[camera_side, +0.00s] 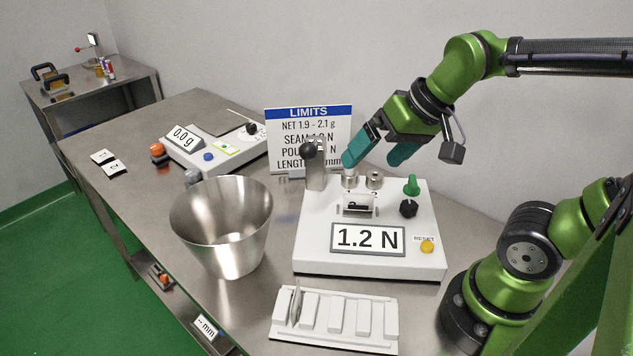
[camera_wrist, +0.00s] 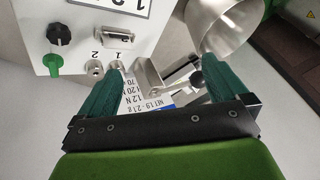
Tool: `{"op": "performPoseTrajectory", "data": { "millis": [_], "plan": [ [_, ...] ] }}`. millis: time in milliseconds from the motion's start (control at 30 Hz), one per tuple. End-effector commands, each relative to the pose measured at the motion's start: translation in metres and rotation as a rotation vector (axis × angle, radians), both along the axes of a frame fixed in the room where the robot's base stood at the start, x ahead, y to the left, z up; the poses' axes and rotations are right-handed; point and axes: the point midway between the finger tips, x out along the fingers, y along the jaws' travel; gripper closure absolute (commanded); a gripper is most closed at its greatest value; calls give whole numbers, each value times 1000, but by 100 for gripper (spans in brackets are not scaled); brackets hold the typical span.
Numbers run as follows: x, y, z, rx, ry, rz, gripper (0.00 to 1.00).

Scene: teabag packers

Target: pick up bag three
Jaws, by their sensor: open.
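A white rack (camera_side: 334,343) with several upright pale pieces lies at the front of the table. A thin greyish piece (camera_side: 296,303), perhaps a bag, stands tilted near its left end. I cannot tell which piece is bag three, as no number shows on them. My gripper (camera_side: 378,153) is open and empty, above the back edge of the white tester (camera_side: 320,262), apart from the rack. In the wrist view my gripper (camera_wrist: 163,82) has its fingers spread. One fingertip overlaps the tester's metal post marked 1; contact is unclear. The rack is not in the wrist view.
The tester reads 1.2 N and has knobs and a lever (camera_side: 315,170). A steel bucket (camera_side: 222,222) stands left of it. Behind are a LIMITS sign (camera_side: 309,125) and a scale (camera_side: 215,145) reading 0.0 g. Two small white cards (camera_side: 109,162) lie at the far left.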

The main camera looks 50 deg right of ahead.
Motion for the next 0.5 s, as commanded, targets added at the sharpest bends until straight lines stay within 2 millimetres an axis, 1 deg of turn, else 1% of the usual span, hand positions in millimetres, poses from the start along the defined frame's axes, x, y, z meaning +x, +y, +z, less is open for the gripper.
{"op": "performPoseTrajectory", "data": {
  "millis": [33, 100, 300, 400, 500],
  "plan": [
    [11, -5, -2, 0, 59, -21, 0],
    [25, -13, -4, 1, 150, -70, 0],
    [59, -42, -8, -10, 399, -286, 0],
    [69, -55, -5, -20, 490, -414, 0],
    [70, -61, 5, -18, 527, -513, 0]
  ]
}}
